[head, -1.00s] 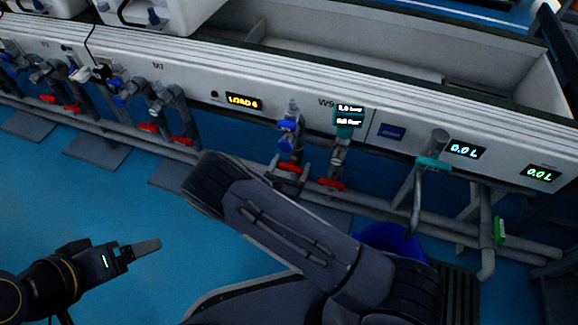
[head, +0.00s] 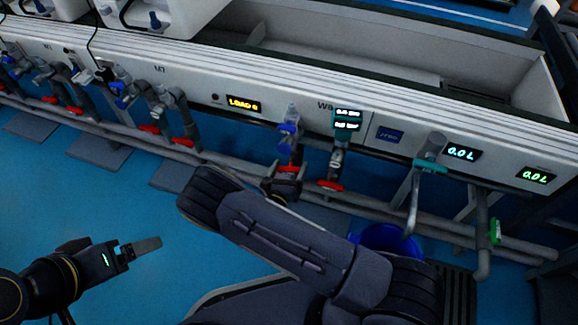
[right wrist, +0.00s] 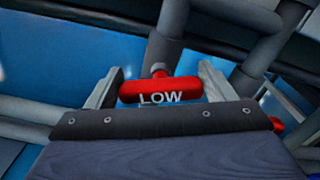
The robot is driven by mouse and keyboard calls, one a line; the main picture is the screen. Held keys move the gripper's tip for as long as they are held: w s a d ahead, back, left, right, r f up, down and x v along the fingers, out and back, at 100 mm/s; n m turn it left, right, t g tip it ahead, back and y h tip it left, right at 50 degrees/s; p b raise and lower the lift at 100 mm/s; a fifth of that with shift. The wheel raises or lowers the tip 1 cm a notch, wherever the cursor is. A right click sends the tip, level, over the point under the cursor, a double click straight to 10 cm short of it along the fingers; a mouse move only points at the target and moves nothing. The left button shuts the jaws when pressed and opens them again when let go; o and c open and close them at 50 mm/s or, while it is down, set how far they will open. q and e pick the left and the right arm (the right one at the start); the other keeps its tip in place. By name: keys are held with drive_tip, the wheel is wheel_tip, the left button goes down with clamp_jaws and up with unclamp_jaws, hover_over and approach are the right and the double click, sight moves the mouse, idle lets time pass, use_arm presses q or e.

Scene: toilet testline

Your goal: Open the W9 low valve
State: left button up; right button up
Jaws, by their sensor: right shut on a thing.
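The W9 station shows in the head view with two valves below its panel. The low valve's red handle (head: 289,169) is on the left pipe, and a second red handle (head: 331,186) is on the right pipe. In the right wrist view the low valve's red handle (right wrist: 160,91), marked LOW, lies crosswise between my right gripper's fingers. My right gripper (head: 287,178) is shut on this handle from below, partly hidden by my forearm. My left gripper (head: 140,247) is low at the left, away from the valves; its finger gap is not clear.
A blue bucket (head: 385,240) stands on the floor below the spout (head: 415,200). More valves with red handles (head: 150,129) line the panel at left.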

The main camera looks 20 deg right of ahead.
drive_tip(key=n+p, duration=0.1)
drive_tip(key=n, duration=0.2)
drive_tip(key=shift+n, duration=0.3)
drive_tip(key=n, duration=0.3)
drive_tip(key=shift+w+f+n+p, duration=0.1)
drive_tip(key=shift+f+n+p, duration=0.05)
drive_tip(key=shift+n+p, duration=0.2)
drive_tip(key=n, duration=0.3)
drive_tip(key=shift+a+f+n+p, duration=0.1)
drive_tip(key=shift+n+p, duration=0.15)
drive_tip(key=shift+p, duration=0.05)
drive_tip(key=shift+f+n, duration=0.1)
drive_tip(key=shift+n, duration=1.4)
drive_tip(key=o, duration=1)
